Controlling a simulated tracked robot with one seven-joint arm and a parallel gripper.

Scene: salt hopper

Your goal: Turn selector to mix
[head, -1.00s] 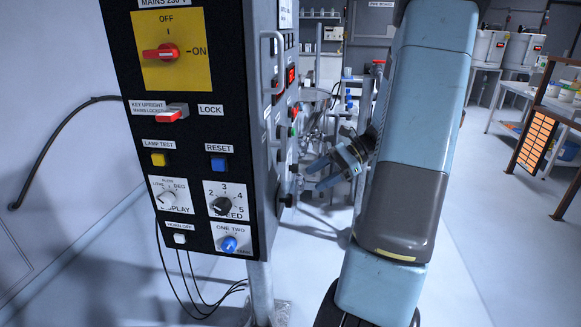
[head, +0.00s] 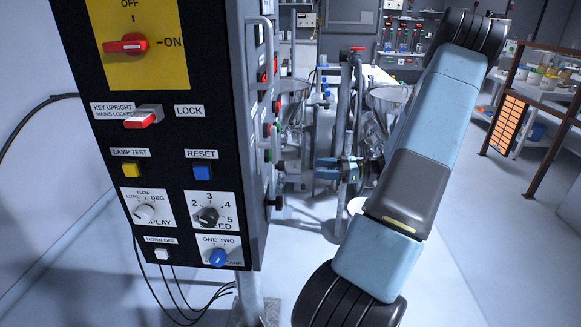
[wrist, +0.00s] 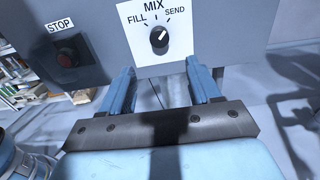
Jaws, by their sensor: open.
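In the wrist view the selector knob (wrist: 159,39) is black and round with a white pointer line. It sits on a white plate (wrist: 133,36) marked FILL, MIX and SEND. The pointer leans up and right, towards the SEND side rather than straight up at MIX. My gripper (wrist: 161,76) is open and empty, its two blue fingers spread below the plate and apart from the knob. In the head view my gripper (head: 323,169) points left at the cabinet's side face, with a gap between. I cannot make out the selector's plate there.
The dark cabinet (head: 245,120) carries other controls: a red mains switch (head: 126,44), a lock switch (head: 139,122) and a blue tank knob (head: 218,257). A STOP button (wrist: 67,58) is left of the selector.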

